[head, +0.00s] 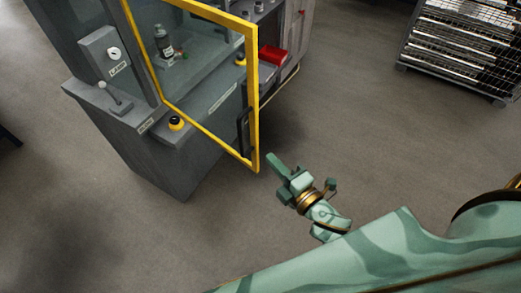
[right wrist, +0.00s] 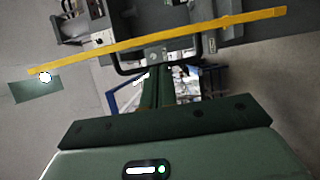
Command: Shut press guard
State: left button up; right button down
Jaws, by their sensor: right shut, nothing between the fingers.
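The press guard is a clear panel in a yellow frame (head: 254,95) on the grey press (head: 185,165). It stands swung out at an angle from the press front, so it is open. Its black handle (head: 244,132) is near the lower free edge. My right gripper (head: 272,160) is shut and empty, just right of and below the guard's lower corner. In the right wrist view the yellow frame (right wrist: 200,32) crosses the top, and the black handle (right wrist: 122,70) passes by the ends of my shut fingers (right wrist: 163,85); I cannot tell whether they touch. My left gripper is not in view.
A lamp box (head: 108,56), a lever (head: 116,100) and a yellow-ringed black button (head: 176,123) are on the press's left side. A red bin (head: 272,57) is behind the guard. A rack (head: 462,50) stands at the upper right. The floor between is clear.

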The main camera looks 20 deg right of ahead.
aim_at(253, 140)
jog(key=p+x, duration=0.1)
jog(key=x, duration=0.8)
jog(key=shift+w+a, duration=0.1)
jog(key=shift+a, duration=0.1)
jog(key=shift+d, duration=0.1)
